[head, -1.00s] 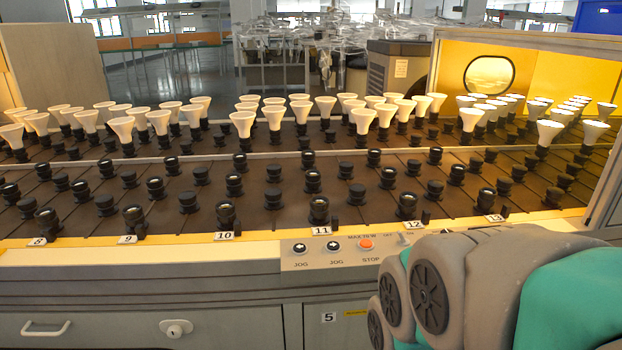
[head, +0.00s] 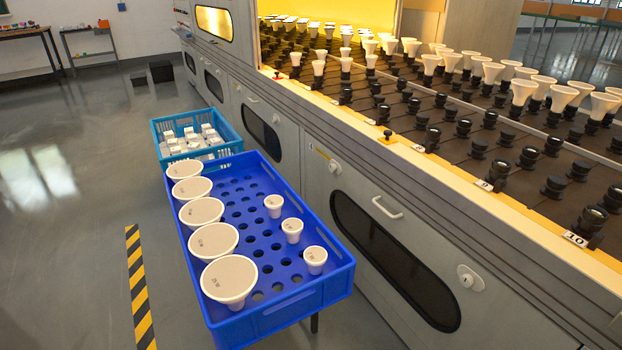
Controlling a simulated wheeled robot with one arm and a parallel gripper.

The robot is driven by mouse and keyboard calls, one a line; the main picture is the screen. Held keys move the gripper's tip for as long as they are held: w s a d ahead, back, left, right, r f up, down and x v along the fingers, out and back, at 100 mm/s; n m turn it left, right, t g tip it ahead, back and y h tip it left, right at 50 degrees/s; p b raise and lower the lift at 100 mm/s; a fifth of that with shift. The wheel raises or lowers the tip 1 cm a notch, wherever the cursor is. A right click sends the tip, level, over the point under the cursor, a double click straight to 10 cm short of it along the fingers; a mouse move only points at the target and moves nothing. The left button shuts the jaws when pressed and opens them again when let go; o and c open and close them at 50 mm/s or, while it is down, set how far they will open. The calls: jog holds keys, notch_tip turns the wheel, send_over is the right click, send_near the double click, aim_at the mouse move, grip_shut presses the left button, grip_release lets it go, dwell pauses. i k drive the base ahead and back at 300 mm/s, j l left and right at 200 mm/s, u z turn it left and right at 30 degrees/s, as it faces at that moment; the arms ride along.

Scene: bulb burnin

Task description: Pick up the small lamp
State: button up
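Three small white lamps stand apart from each other in the blue crate (head: 318,297), along its right side. The nearest small lamp (head: 315,258) is close to the crate's near right corner. The middle small lamp (head: 292,229) and the far small lamp (head: 273,204) stand behind it in a row. Several large white lamps stand along the crate's left side; the nearest large lamp (head: 229,280) is at the front left. Their faces carry markings too small to read. My gripper is not in view.
A light blue crate (head: 232,150) with white pieces stands behind the blue crate. The grey machine (head: 385,240) with rows of lamps in sockets runs along the right. Yellow-black tape (head: 140,295) marks the floor on the left, where the floor is open.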

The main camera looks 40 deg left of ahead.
aim_at(274, 203)
jog(key=u, duration=1.75)
jog(key=i+l, duration=0.35)
jog(key=i, duration=0.15)
jog(key=i+l+z, duration=0.1)
jog(key=i+l, duration=0.2)
jog(key=i, duration=0.25)
